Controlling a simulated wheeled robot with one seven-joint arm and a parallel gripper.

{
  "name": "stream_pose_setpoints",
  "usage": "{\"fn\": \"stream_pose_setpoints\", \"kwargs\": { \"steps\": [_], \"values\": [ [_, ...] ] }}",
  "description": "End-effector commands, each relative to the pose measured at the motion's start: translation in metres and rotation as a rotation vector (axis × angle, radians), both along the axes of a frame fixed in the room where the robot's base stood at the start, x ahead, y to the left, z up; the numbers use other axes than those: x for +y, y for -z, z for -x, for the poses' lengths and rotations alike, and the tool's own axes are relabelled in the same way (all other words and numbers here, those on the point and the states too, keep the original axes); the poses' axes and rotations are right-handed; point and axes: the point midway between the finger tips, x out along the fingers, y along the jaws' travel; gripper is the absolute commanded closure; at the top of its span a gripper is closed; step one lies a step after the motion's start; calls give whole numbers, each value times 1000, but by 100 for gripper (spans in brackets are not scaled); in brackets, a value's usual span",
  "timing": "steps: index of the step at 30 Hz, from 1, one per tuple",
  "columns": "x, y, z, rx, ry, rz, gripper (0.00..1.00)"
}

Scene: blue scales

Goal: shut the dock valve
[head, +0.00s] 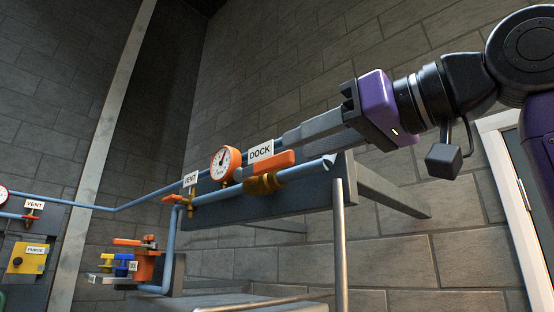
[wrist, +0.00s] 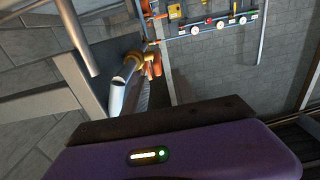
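The dock valve has a brass body (head: 263,184) on a blue-grey pipe, with an orange lever (head: 270,165) lying roughly along the pipe. The white DOCK label (head: 261,151) stands just behind it. In the wrist view the brass body (wrist: 133,60) and orange lever (wrist: 154,62) show beyond the pale pipe end. My gripper (head: 288,138) comes in from the right, its grey fingers pointing left, above and behind the lever in the picture. Contact with the lever does not show. The fingers overlap in the head view and are mostly hidden in the wrist view, so their gap is unclear.
An orange-rimmed gauge (head: 225,163) and a VENT label (head: 190,180) stand left of the valve. The pipe runs along a grey beam (head: 316,195) with a post (head: 341,235) in front. An orange, blue and yellow fitting (head: 147,263) sits lower left. A yellow box (head: 27,257) hangs far left.

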Motion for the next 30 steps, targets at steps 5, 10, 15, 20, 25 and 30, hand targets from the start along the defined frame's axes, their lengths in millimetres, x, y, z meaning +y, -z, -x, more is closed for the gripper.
{"fn": "stream_pose_setpoints", "kwargs": {
  "steps": [5, 10, 15, 20, 25, 30],
  "values": [
    [9, 1, -8, 13, 2, 4, 67],
    [30, 0, -24, 13, 1, 4, 67],
    [49, 0, -39, 12, 2, 2, 67],
    [58, 1, -47, 10, 3, 2, 67],
    [61, 2, -49, 10, 4, 3, 67],
    [61, 2, -49, 9, 4, 2, 71]
  ]
}}
